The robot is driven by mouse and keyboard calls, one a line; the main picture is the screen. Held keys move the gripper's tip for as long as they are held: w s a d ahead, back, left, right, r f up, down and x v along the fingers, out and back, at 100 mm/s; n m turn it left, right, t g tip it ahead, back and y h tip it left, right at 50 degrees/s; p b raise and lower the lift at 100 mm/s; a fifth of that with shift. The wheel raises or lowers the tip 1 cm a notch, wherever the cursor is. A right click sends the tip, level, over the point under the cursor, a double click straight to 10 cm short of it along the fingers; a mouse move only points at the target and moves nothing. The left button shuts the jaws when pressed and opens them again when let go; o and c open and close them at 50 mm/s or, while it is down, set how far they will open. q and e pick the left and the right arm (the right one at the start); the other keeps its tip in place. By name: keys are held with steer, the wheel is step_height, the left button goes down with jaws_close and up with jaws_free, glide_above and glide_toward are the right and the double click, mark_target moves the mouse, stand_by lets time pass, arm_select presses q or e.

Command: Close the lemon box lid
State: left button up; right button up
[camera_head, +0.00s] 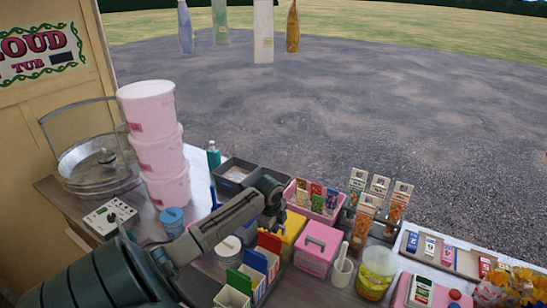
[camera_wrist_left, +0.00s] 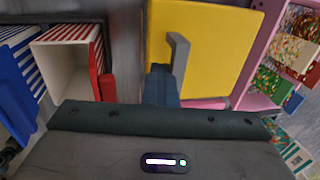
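The lemon box (camera_head: 292,226) is yellow and stands in the middle of the counter, partly hidden behind my left gripper in the head view. In the left wrist view its yellow lid (camera_wrist_left: 212,55) shows as a flat square with a grey bar handle (camera_wrist_left: 178,58) near its left side. The view does not make clear whether the lid lies fully flat on the box. My left gripper (camera_head: 274,212) is over the box's left side. In the wrist view its fingers (camera_wrist_left: 160,84) look shut together, close beside the handle, with nothing seen between them. My right gripper is not in view.
A pink box (camera_head: 318,249) with a grey handle stands right of the lemon box. Striped open cartons (camera_head: 254,272) stand at its left. A pink tray of packets (camera_head: 318,205) and a dark bin (camera_head: 235,175) are behind. A yellow jar (camera_head: 376,273) stands right.

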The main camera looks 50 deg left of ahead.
arm_select(q)
steer(key=o, duration=0.4)
steer(key=r, duration=0.2)
steer(key=w+a+r, duration=0.1)
steer(key=r, duration=0.1)
steer(key=w+r, duration=0.1)
steer(key=r, duration=0.1)
steer(key=shift+w+a+r, duration=0.15)
steer(key=shift+w+r, duration=0.05)
steer(key=shift+r, duration=0.05)
steer(key=shift+o, duration=1.2)
steer(key=v, duration=0.5)
steer(key=shift+r, duration=0.3)
steer(key=shift+w, duration=0.15)
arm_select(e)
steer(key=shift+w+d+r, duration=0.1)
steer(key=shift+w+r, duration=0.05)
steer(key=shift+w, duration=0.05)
arm_select(q)
steer(key=shift+f, duration=0.1)
